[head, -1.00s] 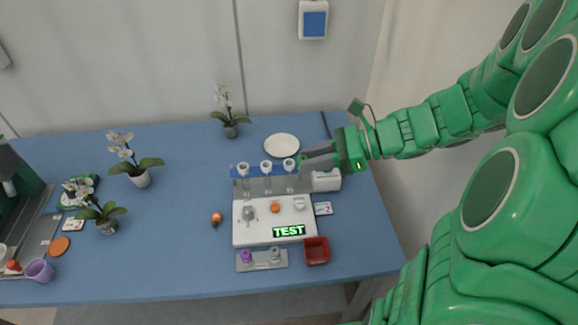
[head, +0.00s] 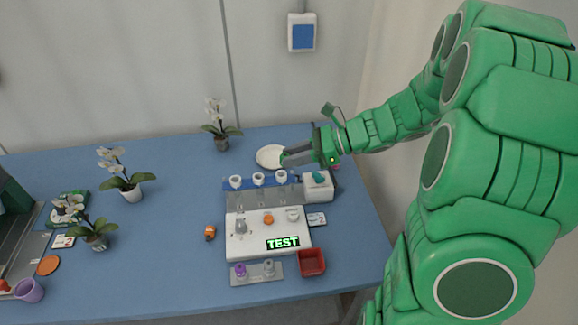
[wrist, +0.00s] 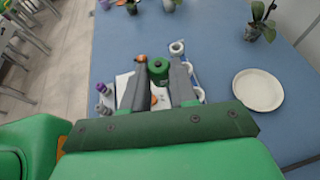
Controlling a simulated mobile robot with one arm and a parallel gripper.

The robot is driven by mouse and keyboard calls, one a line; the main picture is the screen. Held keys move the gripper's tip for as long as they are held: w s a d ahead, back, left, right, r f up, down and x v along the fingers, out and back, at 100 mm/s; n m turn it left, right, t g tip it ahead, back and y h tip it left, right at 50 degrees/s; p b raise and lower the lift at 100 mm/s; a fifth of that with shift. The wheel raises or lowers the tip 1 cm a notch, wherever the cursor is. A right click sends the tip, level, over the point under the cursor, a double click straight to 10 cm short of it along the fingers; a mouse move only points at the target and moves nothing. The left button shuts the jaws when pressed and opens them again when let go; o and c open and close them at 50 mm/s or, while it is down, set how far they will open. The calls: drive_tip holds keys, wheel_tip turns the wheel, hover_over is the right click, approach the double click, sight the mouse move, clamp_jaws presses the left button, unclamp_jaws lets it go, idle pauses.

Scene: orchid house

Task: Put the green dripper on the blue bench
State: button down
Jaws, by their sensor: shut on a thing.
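The green dripper (wrist: 158,68) is a small green cylinder with a dark round opening, held between my grey fingers in the wrist view. My gripper (head: 287,157) is shut on it, near the white plate and behind the rack in the head view.
A white plate (head: 270,156), a rack with white cups (head: 258,179), a white box (head: 318,187) with a teal piece and a white TEST tray (head: 240,247) stand close by. A red bin (head: 312,262) is in front.

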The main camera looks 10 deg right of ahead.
drive_tip(key=shift+w+a+f, duration=0.15)
drive_tip(key=shift+w+f, duration=1.15)
drive_tip(key=shift+f, duration=0.25)
drive_tip(key=shift+w+a+f, duration=0.1)
drive_tip(key=shift+w+f, duration=1.2)
drive_tip(key=shift+f, duration=1.5)
drive_tip(key=shift+f, duration=0.2)
drive_tip(key=c, duration=0.9)
unclamp_jaws()
